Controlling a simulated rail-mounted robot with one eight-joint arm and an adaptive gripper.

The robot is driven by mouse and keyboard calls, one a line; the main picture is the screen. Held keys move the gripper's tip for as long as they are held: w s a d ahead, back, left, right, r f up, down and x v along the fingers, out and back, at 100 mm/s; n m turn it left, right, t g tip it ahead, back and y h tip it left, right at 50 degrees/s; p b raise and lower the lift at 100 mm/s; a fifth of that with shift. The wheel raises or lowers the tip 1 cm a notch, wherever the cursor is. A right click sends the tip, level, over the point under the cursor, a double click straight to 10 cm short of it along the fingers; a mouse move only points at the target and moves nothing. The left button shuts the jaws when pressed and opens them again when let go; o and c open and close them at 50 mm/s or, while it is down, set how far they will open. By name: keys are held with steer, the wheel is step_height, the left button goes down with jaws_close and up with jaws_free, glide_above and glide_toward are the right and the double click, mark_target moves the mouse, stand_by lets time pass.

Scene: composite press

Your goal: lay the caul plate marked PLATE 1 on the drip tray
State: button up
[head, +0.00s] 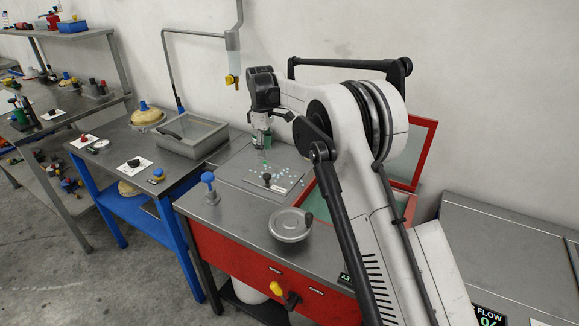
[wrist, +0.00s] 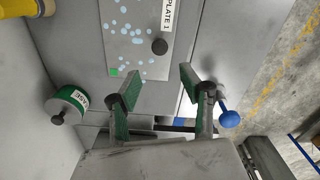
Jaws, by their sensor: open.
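The caul plate is a flat grey plate with pale blue spots and a black knob, lying on the press's grey top in the head view (head: 290,184). In the wrist view the plate (wrist: 122,48) shows its PLATE 1 label and a green mark at one corner. My gripper (head: 263,157) is over the plate's far part in the head view. In the wrist view my gripper (wrist: 157,83) has its green-padded fingers apart, with nothing between them and the black knob beyond the tips. A shallow grey rimmed tray (head: 217,139), perhaps the drip tray, stands on the blue-legged table at left.
A blue-knobbed post (head: 209,186) stands at the press top's left edge; its blue knob also shows in the wrist view (wrist: 229,118). A green-banded cylinder (wrist: 68,104) is left of my fingers. A red-framed lid (head: 413,150) stands open behind.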

steer(key=s+d+r+m+t, duration=0.3)
steer(key=s+d+r+m, duration=0.4)
steer(key=s+d+r, duration=1.15)
steer(key=s+d+f+m+t, duration=0.1)
steer(key=s+d+f+m, duration=0.1)
steer(key=s, duration=0.8)
steer(key=s+d+f+m+t, duration=0.1)
steer(key=s+d+f+m, duration=0.2)
steer(key=s, duration=0.7)
steer(key=s+d+f+m+t, duration=0.2)
steer(key=s+d+m, duration=0.1)
steer(key=s, duration=0.7)
steer(key=shift+d+f, duration=0.35)
steer(key=shift+f, duration=0.05)
steer(key=shift+s, duration=0.1)
step_height(320, 180, up, 23)
steer(key=p, duration=2.3)
